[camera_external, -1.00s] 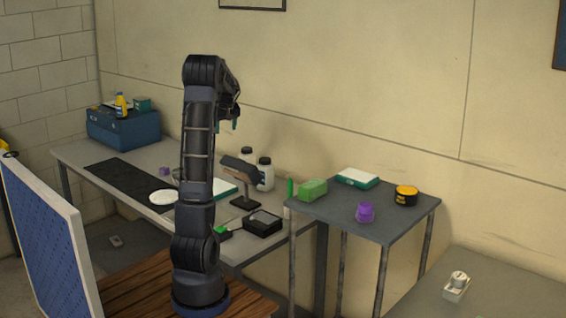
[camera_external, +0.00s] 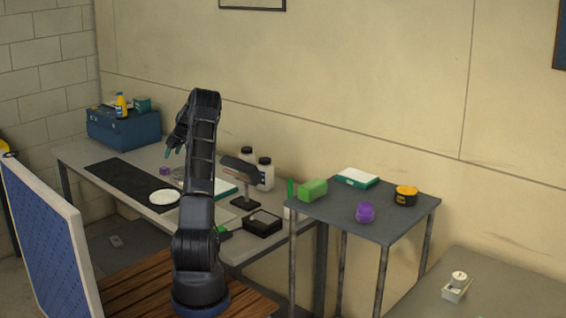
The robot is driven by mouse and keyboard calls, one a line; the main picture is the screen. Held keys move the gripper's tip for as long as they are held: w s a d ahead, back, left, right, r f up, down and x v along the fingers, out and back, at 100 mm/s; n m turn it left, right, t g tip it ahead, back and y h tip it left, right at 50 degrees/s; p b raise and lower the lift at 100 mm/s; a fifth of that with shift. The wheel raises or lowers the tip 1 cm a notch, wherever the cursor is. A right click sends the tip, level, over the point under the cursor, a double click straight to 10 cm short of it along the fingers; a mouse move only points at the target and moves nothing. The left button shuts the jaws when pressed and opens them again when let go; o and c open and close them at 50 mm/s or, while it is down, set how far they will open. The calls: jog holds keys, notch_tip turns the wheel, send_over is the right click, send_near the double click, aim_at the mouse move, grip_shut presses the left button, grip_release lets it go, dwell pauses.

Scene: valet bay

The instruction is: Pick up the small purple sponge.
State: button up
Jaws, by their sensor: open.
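A small purple block that looks like the sponge (camera_external: 164,171) lies on the long grey workbench (camera_external: 72,152), just beyond the black mat. My gripper (camera_external: 173,153) is open and empty, with its teal fingertips pointing down. In the picture the fingertips are just above and slightly right of the purple block. They look apart from it, but the exact height gap cannot be told. A larger purple rounded object (camera_external: 366,212) stands on the grey side table (camera_external: 384,230).
Near the block are the black mat (camera_external: 125,182), a white round dish (camera_external: 163,197) and a blue toolbox (camera_external: 122,130). White bottles (camera_external: 265,174) and a dark stand (camera_external: 245,188) are further right. A blue panel (camera_external: 50,240) stands at the left front.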

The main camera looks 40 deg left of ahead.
aim_at(164, 168)
jog(key=x, duration=0.6)
jog(key=shift+s+a+f, duration=0.25)
jog(key=shift+a, duration=0.1)
jog(key=shift+s+x, duration=0.15)
jog(key=shift+x, duration=1.1)
jog(key=shift+s+x, duration=0.2)
jog(key=shift+x, duration=1.05)
jog(key=shift+a+r, duration=0.1)
jog(key=c, duration=1)
